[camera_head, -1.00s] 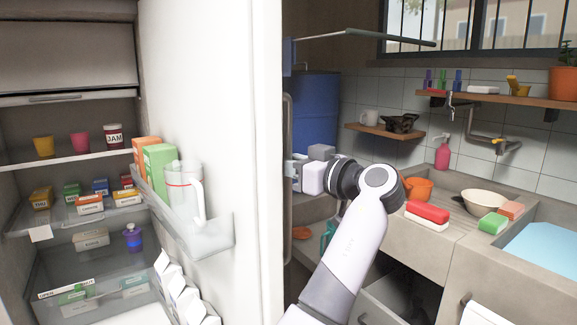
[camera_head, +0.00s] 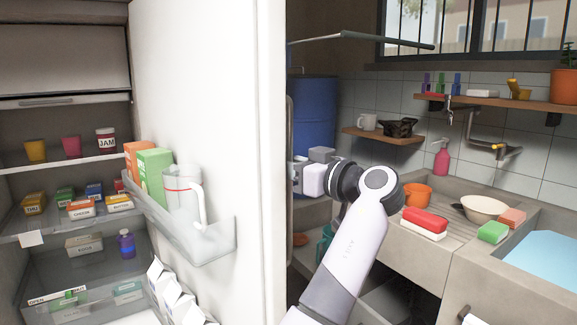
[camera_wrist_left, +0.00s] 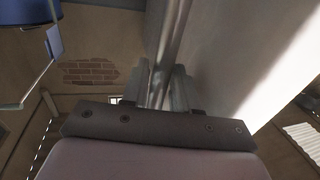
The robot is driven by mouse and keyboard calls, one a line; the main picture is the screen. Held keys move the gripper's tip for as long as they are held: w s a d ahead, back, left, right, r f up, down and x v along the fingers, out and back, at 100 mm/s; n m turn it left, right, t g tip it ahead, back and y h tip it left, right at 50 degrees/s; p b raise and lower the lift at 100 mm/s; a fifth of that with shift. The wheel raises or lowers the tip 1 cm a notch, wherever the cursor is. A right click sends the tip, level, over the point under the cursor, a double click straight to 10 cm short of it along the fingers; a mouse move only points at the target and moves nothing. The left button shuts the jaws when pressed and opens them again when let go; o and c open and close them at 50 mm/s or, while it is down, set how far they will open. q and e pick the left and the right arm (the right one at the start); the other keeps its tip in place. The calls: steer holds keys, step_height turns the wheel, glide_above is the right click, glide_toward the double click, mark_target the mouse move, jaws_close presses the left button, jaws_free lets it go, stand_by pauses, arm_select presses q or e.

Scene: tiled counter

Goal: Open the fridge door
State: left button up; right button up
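The white fridge door (camera_head: 215,90) stands open in the head view, its inner face towards me and its clear bin (camera_head: 215,240) holding cartons and a jug. The fridge interior (camera_head: 75,180) is exposed at left. My left arm reaches up on the outer side of the door. My left gripper (camera_head: 296,175) is at the door's outer edge, its fingertips partly hidden. In the left wrist view the gripper (camera_wrist_left: 162,85) has its fingers on both sides of the metal door handle (camera_wrist_left: 174,35), closed around it. My right gripper is not in view.
A blue barrel (camera_head: 314,110) stands behind the gripper. To the right are a counter with a red-and-white block (camera_head: 424,220), an orange pot (camera_head: 417,193), a bowl (camera_head: 484,207) and a sink basin (camera_head: 545,248). Shelves hang on the tiled wall (camera_head: 440,155).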

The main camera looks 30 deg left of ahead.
arm_select(q)
steer(key=shift+o, duration=0.3)
steer(key=s+d, duration=0.1)
steer(key=d, duration=0.6)
steer(key=shift+s, duration=0.1)
stand_by(0.4)
